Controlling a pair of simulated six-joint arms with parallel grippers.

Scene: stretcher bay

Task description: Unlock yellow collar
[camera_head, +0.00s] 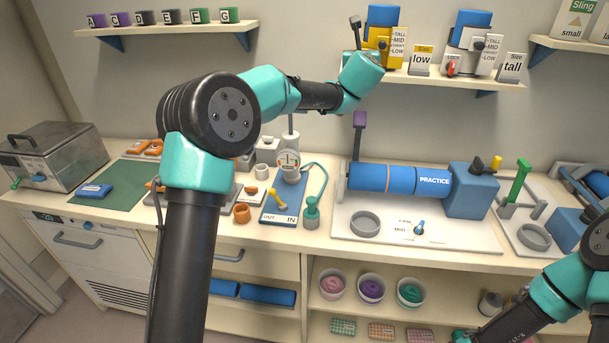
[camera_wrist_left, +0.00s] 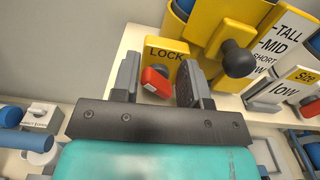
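The yellow collar (camera_head: 382,36) stands on the upper shelf, with a blue roll in its top and a label reading TALL, MID, SHORT, LOW. In the left wrist view its yellow LOCK plate (camera_wrist_left: 166,50) carries a red and grey lock knob (camera_wrist_left: 155,81). A black knob (camera_wrist_left: 238,60) sticks out farther right on the collar. My left gripper (camera_wrist_left: 157,85) is open, with one finger on each side of the lock knob and gaps visible around it. In the head view my left forearm hides part of the shelf edge. My right arm enters at lower right; its gripper is out of frame.
A "Size low" card (camera_head: 422,60) stands right of the yellow collar. Beyond it are a white collar (camera_head: 473,42) with its own red knob and a "Size tall" card (camera_head: 511,67). The counter below holds a blue PRACTICE roll (camera_head: 384,179).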

